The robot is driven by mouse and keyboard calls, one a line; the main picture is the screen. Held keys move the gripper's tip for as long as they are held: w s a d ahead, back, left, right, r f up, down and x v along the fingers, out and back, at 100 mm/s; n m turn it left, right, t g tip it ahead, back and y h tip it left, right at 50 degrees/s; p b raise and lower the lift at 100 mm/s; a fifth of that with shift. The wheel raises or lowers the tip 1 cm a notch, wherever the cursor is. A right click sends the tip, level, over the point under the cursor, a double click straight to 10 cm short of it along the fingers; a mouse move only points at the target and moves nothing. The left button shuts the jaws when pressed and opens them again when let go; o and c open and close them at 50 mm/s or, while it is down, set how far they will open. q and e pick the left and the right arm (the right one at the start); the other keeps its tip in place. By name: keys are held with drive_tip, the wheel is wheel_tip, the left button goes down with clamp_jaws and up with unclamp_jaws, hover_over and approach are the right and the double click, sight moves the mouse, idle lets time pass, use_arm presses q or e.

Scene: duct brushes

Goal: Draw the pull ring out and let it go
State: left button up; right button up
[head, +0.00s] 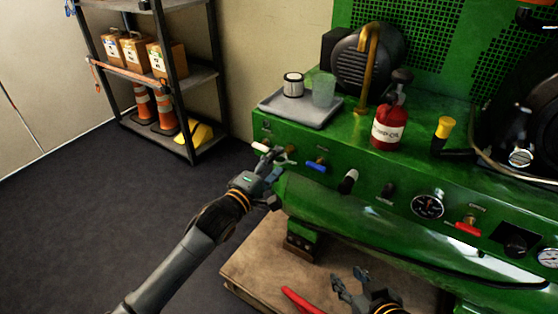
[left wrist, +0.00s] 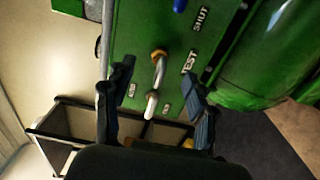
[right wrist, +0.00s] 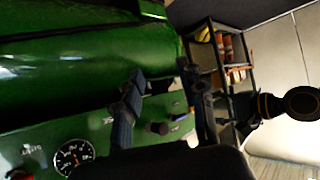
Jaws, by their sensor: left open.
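In the head view my left gripper (head: 267,162) is at the panel's left end and partly hides the ring there. My right gripper (head: 352,282) is open and empty, low in front of the machine; it also shows in the right wrist view (right wrist: 160,82).
The green panel carries a blue-handled valve (head: 316,165), a gauge (head: 428,206) and a red-handled valve (head: 468,227). Above are a grey tray (head: 302,112) and a red oil can (head: 388,128). A shelf (head: 190,80) stands back left. The floor at left is clear.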

drive_tip(key=shift+s+f, duration=0.1)
use_arm(q)
drive_tip(key=shift+p+v, duration=1.95)
drive_tip(key=shift+v, duration=0.35)
drive_tip(key=shift+s+a+r, duration=0.15)
drive_tip(key=shift+s, duration=0.05)
drive_tip(key=shift+p+v, duration=0.75)
drive_tip(key=shift+v, duration=0.15)
use_arm(e)
drive_tip(key=s+d+f+g+h, duration=0.1)
drive_tip(key=s+d+f+g, duration=0.1)
drive_tip(key=s, duration=0.3)
drive_tip(key=s+d+f+g, duration=0.1)
drive_tip(key=s+f+g, duration=0.3)
drive_tip(key=s+g, duration=0.1)
drive_tip(key=shift+s+d+h, duration=0.3)
drive_tip(key=shift+d+h, duration=0.05)
drive_tip(key=shift+h, duration=0.05)
